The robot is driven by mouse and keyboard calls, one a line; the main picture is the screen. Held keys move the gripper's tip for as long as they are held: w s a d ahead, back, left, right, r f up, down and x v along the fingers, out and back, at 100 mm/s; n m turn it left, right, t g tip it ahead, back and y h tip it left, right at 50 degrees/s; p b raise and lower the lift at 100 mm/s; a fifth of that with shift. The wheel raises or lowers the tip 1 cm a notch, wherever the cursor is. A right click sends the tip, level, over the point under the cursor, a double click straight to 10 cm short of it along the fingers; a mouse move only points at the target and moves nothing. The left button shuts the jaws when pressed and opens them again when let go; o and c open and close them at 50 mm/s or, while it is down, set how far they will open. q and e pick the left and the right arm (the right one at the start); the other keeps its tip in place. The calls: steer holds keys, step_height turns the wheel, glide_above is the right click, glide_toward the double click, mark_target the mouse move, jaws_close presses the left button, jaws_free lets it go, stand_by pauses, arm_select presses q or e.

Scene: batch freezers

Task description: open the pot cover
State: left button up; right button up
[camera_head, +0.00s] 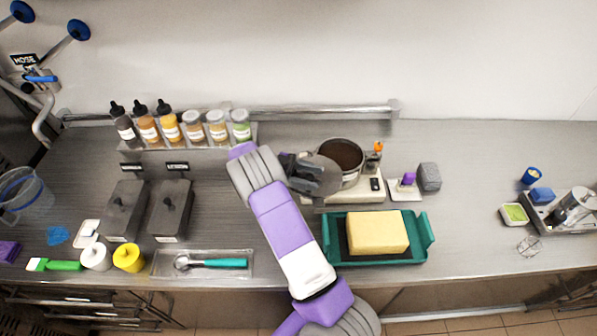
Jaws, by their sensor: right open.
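The steel pot (353,180) stands on a light base behind the green tray. Its top is partly uncovered, with a dark brown inside showing. A round grey disc (326,181), which looks like the pot cover, is at the pot's front left and overlaps its rim in the picture. My right gripper (306,174) is at the left side of this disc, with its jaws open. The fingertips are partly hidden, and I cannot tell whether they touch the disc or whether it rests on anything. My left gripper is not in view.
A green tray (425,240) with a yellow block (377,232) is in front of the pot. A grey block (429,177) and a small orange-topped item (377,149) are to the right. Bottles and jars (192,127) line the back left. Counter between grey block and scale (557,217) is clear.

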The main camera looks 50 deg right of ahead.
steer(key=shift+p+v, duration=0.75)
steer(key=shift+v, duration=2.35)
steer(key=shift+r, duration=0.1)
